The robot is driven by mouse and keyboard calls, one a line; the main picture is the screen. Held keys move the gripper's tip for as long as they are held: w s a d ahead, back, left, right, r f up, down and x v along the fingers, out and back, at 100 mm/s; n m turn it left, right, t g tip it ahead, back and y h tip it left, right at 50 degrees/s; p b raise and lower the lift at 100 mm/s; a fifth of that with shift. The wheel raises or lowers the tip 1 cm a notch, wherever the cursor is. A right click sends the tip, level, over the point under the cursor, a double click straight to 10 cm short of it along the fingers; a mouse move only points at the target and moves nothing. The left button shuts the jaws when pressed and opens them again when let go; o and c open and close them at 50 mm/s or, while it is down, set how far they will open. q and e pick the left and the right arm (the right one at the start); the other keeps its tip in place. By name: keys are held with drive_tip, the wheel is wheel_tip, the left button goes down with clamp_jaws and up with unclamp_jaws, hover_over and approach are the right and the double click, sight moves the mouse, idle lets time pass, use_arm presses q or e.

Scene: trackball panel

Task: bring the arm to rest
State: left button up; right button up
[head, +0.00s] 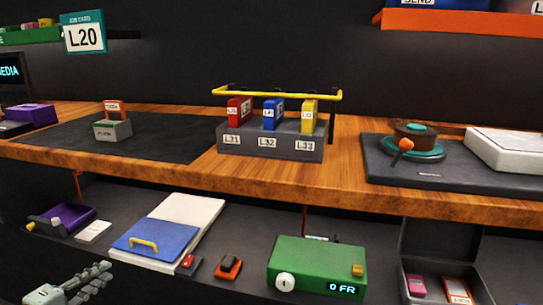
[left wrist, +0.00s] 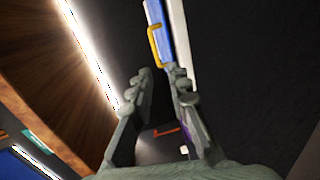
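My left gripper (head: 98,277) is at the bottom left of the head view, in front of the lower shelf, with its fingers pointing right. In the left wrist view its two fingers (left wrist: 161,78) stand apart with nothing held between them. The blue panel (head: 155,241) with a yellow handle lies on the lower shelf beyond the fingertips, and it also shows at the top of the left wrist view (left wrist: 155,14). My right gripper is in neither view.
The wooden shelf (head: 190,177) overhangs the lower shelf. A green box (head: 315,262) reading "0 FR", a small orange-and-black device (head: 228,267) and a purple device (head: 65,218) stand on the lower shelf. An open dark case (head: 443,240) is at right.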

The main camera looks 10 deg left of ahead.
use_arm(q)
drive_tip(key=s+d+f+m+g+h+p, duration=0.1)
drive_tip(key=s+d+f+m+g, duration=0.2)
drive_tip(key=d+f+m, duration=0.3)
drive_tip(key=s+d+f+m+g+h+p, duration=0.1)
drive_tip(key=s+d+f+m+g, duration=0.2)
drive_tip(key=d+f, duration=0.55)
drive_tip(key=s+d+f+m+g+y+p, duration=0.1)
drive_tip(key=s+d+f+m+g+y, duration=0.3)
drive_tip(key=s+m, duration=0.5)
wheel_tip(320, 180, down, 2)
drive_tip(key=shift+s+d+f+g+y, duration=0.15)
drive_tip(key=shift+s+d+g+y, duration=0.25)
drive_tip(key=shift+s+d+g, duration=0.7)
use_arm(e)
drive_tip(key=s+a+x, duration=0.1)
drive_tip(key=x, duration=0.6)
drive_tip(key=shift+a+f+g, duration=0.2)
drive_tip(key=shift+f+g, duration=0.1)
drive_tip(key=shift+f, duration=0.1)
use_arm(q)
drive_tip(key=shift+a, duration=0.1)
